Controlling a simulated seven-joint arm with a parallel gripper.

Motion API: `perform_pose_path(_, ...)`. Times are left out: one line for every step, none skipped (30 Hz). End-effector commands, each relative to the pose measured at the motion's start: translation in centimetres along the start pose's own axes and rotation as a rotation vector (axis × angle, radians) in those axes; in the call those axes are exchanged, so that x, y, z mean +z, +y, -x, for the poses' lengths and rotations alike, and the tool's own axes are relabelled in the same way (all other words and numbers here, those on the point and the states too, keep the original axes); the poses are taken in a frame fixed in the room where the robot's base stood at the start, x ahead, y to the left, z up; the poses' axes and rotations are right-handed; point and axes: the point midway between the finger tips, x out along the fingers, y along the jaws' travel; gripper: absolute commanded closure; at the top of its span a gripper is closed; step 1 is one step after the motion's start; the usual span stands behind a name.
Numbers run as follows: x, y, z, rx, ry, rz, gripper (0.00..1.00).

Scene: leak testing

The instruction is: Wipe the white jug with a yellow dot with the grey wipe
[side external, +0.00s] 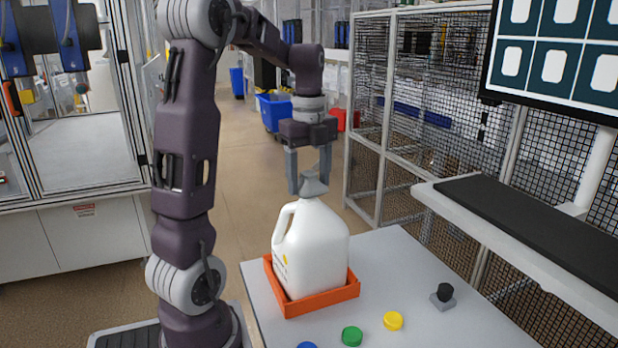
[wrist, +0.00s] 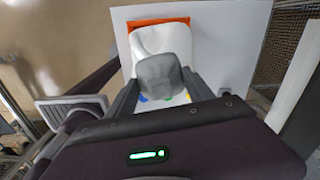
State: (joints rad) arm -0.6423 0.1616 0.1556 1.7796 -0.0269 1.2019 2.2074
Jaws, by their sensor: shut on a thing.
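The white jug (side external: 315,246) stands upright in an orange tray (side external: 318,302) on the light table, with a small yellow dot on its left side. My gripper (side external: 309,187) is right above the jug's neck, shut on the grey wipe (side external: 314,185). The wipe sits at the top of the jug and hides its mouth; I cannot tell whether it presses on it. In the wrist view the wipe (wrist: 160,75) is between the fingers, in front of the white jug (wrist: 160,38).
A green cap (side external: 352,336), a yellow cap (side external: 393,321) and a partly cut-off blue cap (side external: 307,345) lie at the table's front. A black knob on a grey block (side external: 443,296) stands at the right. A shelf with a black mat (side external: 535,225) and a screen (side external: 558,50) are further right.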

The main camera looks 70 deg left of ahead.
Motion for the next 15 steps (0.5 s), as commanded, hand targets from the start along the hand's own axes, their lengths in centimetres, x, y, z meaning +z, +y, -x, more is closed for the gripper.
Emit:
perform_pose_path(-0.01, 0.02, -0.04, 0.001, 0.0, 0.0, 1.0)
perform_pose_path(-0.01, 0.02, -0.04, 0.002, 0.0, 0.001, 1.0)
perform_pose_path(-0.01, 0.02, -0.04, 0.001, 0.0, 0.001, 1.0)
perform_pose_path(-0.01, 0.02, -0.04, 0.001, 0.0, 0.002, 1.0)
perform_pose_path(-0.01, 0.02, -0.04, 0.001, 0.0, 0.01, 1.0)
perform_pose_path(-0.02, 0.01, -0.04, 0.001, 0.0, 0.042, 1.0)
perform_pose_path(-0.03, 0.01, -0.04, 0.002, 0.0, 0.086, 1.0)
perform_pose_path(-0.05, 0.0, -0.04, 0.002, 0.0, 0.146, 1.0)
perform_pose_path(-0.06, -0.01, -0.04, 0.002, 0.0, 0.237, 1.0)
perform_pose_path(-0.04, 0.0, -0.04, 0.002, 0.0, 0.308, 1.0)
perform_pose_path(-0.04, 0.0, -0.04, 0.002, 0.0, 0.375, 1.0)
perform_pose_path(-0.04, -0.01, -0.04, 0.002, 0.0, 0.455, 1.0)
perform_pose_path(-0.04, -0.01, -0.04, 0.002, 0.0, 0.506, 1.0)
perform_pose_path(-0.04, -0.01, -0.04, 0.002, 0.0, 0.549, 1.0)
perform_pose_path(-0.03, 0.0, -0.04, 0.002, 0.0, 0.589, 1.0)
